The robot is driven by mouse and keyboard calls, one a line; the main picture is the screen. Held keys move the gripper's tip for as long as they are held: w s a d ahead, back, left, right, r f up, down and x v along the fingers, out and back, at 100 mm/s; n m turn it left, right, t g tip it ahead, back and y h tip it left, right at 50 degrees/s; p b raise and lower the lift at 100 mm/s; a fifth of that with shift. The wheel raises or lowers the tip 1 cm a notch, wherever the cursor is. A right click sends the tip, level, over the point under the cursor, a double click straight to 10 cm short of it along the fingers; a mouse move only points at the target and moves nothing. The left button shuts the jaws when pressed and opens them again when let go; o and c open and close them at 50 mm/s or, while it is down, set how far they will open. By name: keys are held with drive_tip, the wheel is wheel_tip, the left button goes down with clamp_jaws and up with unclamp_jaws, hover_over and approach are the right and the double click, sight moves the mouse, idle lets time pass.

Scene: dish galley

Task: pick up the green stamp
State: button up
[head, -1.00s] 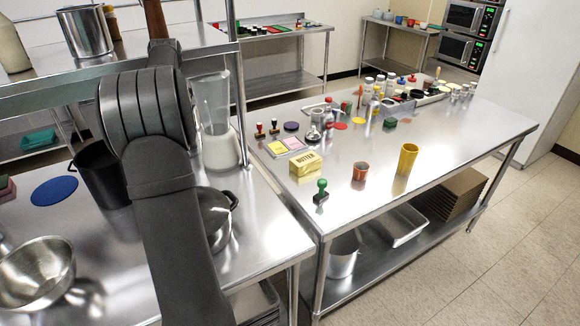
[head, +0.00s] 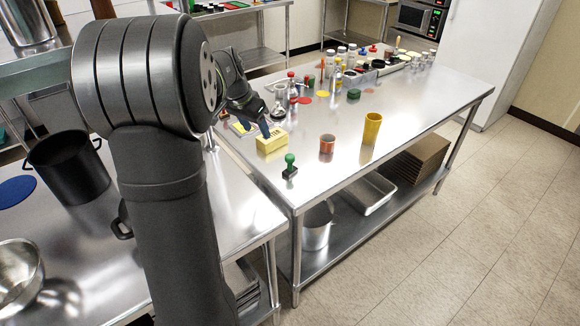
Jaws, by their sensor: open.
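The green stamp (head: 290,168) stands upright near the left front corner of the steel table (head: 345,185), its round green handle up on a dark base. My gripper (head: 271,120) is in the head view above and behind the yellow butter box (head: 272,144), farther back and left of the stamp. It is open, with nothing seen between its fingers. It is apart from the stamp, and the stamp is fully in view. The gripper's fingertips are small and partly in front of other items.
Several bottles and jars crowd the table's back. A black pot (head: 68,168) stands on the left counter. The table's front right is clear.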

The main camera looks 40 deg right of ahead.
drive_tip(key=s+d+m, duration=0.3)
drive_tip(key=s, duration=0.1)
approach(290, 165)
drive_tip(key=shift+h, duration=0.3)
drive_tip(key=x, duration=0.4)
drive_tip(key=w+x, duration=0.1)
drive_tip(key=x, duration=0.1)
drive_tip(key=shift+a, duration=0.25)
drive_tip(key=shift+x, duration=2.7)
drive_tip(key=shift+s, duration=0.15)
drive_tip(key=c, duration=1)
drive_tip(key=shift+r, duration=0.1)
